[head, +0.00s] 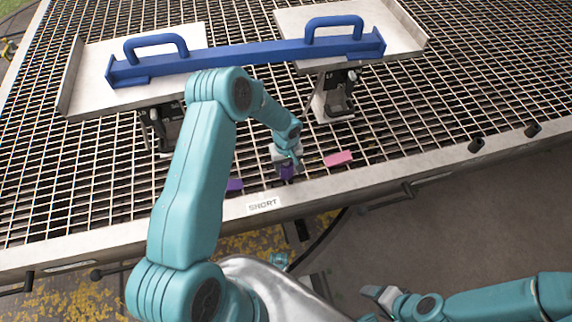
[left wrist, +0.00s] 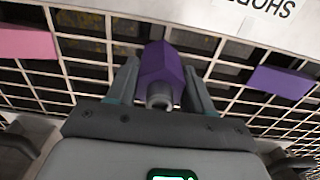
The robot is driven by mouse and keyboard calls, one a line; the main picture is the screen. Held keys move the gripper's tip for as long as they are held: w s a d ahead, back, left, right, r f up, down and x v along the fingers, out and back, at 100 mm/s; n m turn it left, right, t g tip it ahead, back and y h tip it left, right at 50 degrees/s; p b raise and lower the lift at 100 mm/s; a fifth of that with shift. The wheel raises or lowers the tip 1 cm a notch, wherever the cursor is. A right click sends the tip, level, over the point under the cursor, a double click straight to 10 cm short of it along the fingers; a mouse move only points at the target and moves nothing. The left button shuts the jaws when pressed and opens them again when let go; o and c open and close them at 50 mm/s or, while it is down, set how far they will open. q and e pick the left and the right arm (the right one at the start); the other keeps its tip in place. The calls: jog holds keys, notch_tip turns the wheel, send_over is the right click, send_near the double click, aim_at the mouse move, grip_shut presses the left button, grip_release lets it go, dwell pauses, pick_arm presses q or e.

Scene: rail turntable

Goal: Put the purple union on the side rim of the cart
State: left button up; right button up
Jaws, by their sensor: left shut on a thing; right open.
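The purple union (head: 287,172) is a purple faceted body with a short grey metal end. In the left wrist view the union (left wrist: 160,75) sits between the two fingers of my left gripper (left wrist: 158,88). My left gripper (head: 286,160) is shut on it just above the grating, close behind the near rim. A pale rim (head: 330,184) runs along the near edge of the grating and carries a label reading SHORT (head: 263,204). My right gripper (head: 380,294) is open and empty, in front of the rim and low in the head view.
A pink block (head: 338,158) and a flat purple block (head: 234,185) lie on the grating (head: 420,110) either side of my left gripper. Behind, a blue bar with handles (head: 250,52) spans two grey trays. Small dark pegs (head: 476,145) stand at the rim's right.

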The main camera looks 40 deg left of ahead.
pick_arm(q)
jog(key=shift+r, duration=0.15)
jog(key=shift+f+b, duration=0.3)
jog(key=shift+b, duration=0.05)
jog(key=o, duration=1.3)
jog(key=shift+r, duration=0.1)
